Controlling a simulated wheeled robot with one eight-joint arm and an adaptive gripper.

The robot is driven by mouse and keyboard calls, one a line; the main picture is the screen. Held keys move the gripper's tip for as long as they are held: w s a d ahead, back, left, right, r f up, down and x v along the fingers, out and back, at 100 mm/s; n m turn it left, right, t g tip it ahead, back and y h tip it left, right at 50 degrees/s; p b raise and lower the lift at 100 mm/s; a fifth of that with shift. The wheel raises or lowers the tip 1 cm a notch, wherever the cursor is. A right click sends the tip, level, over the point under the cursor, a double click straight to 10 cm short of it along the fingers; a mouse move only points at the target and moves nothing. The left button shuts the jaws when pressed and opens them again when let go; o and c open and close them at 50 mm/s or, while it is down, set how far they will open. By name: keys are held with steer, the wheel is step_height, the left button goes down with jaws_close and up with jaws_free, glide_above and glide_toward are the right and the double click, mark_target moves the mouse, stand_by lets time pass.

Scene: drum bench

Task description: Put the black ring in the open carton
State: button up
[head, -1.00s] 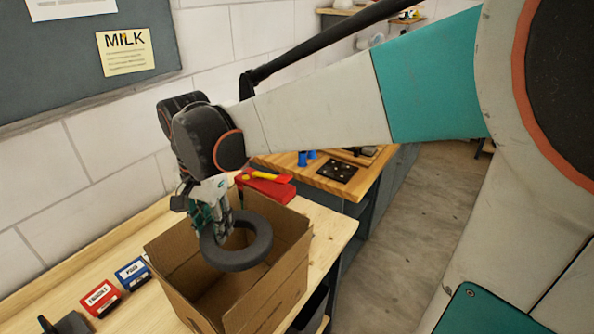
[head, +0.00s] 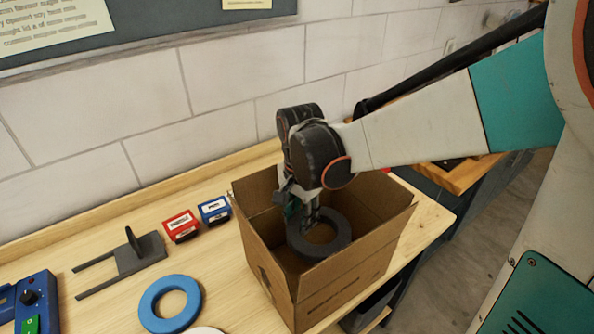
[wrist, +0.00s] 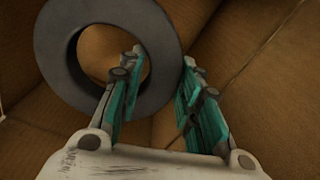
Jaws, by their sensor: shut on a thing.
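The black ring (head: 340,238) is a thick dark ring held at the mouth of the open carton (head: 345,280), a brown box with its top open. My gripper (head: 308,212) reaches down into the carton's opening and is shut on the ring's rim. In the wrist view, one finger of my gripper (wrist: 160,65) passes through the hole of the ring (wrist: 68,70) and the other is on its outer side. Brown carton walls (wrist: 260,80) surround them there. Whether the ring touches the carton's floor cannot be told.
Left of the carton are a red box (head: 181,227), a blue box (head: 214,210), a dark forked holder (head: 140,253) and a blue ring (head: 170,304). A blue device (head: 35,305) stands at the far left. Bare wood lies between them.

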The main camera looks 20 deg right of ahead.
step_height(320, 180, down, 14)
steer(key=b, duration=0.4)
steer(key=shift+r, duration=0.25)
steer(key=shift+f, duration=0.15)
steer(key=o, duration=0.7)
step_height(320, 180, up, 12)
steer(key=p, duration=0.4)
steer(key=shift+a, duration=0.1)
